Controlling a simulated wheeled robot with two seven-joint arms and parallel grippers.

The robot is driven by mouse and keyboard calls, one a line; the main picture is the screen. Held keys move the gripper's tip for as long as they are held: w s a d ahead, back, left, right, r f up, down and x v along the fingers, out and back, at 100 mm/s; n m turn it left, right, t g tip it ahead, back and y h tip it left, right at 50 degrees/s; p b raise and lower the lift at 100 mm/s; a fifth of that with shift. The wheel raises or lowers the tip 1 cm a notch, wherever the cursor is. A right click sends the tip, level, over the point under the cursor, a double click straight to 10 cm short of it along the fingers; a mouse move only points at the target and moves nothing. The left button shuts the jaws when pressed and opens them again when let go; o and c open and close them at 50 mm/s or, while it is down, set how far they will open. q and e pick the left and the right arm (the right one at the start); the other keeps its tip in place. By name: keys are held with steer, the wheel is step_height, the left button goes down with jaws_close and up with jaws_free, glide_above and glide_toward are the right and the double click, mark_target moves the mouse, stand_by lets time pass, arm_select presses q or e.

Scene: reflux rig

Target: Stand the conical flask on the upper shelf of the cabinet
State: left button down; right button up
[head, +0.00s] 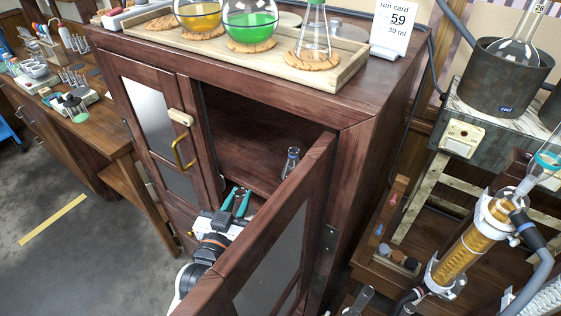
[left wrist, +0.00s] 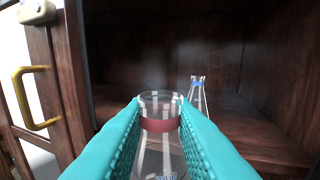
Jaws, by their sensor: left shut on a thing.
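My left gripper (head: 238,202) is at the open front of the wooden cabinet (head: 345,150), between the doors. In the left wrist view its teal fingers (left wrist: 160,105) are shut on a clear conical flask (left wrist: 160,150) with a dark red band round its neck. The flask looks upright; its base is out of that view, and I cannot make it out in the head view. A second conical flask (head: 291,162) with a blue neck band stands inside the cabinet; in the left wrist view it (left wrist: 198,92) is beyond and right of the held one, on the shelf (left wrist: 245,135).
The open right door (head: 275,225) juts forward beside my left arm. The left door (head: 150,120) has a brass handle (head: 183,155). On the cabinet top, a wooden tray (head: 335,80) holds several flasks on cork rings. The shelf left of the blue-banded flask looks clear.

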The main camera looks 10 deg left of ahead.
arm_select(q)
steer(key=w+r+m+h+b, duration=0.1)
steer(key=w+r, duration=0.3)
steer(key=w, duration=0.7)
steer(key=w+r+m+h+b, duration=0.15)
steer(key=w+r, duration=0.35)
steer(key=w, duration=0.5)
steer(key=shift+n, duration=0.45)
steer(key=f, duration=0.6)
steer(key=f+p, duration=0.1)
steer(key=f, duration=0.2)
steer(key=shift+w+a+f, duration=0.1)
steer(key=shift+a+f, duration=0.25)
steer(key=shift+f, duration=0.05)
steer(key=c, duration=1.2)
jaws_free()
steer(key=shift+c, duration=0.2)
steer(key=s+a+b, duration=0.1)
steer(key=s+a, duration=0.1)
steer(key=s, duration=1)
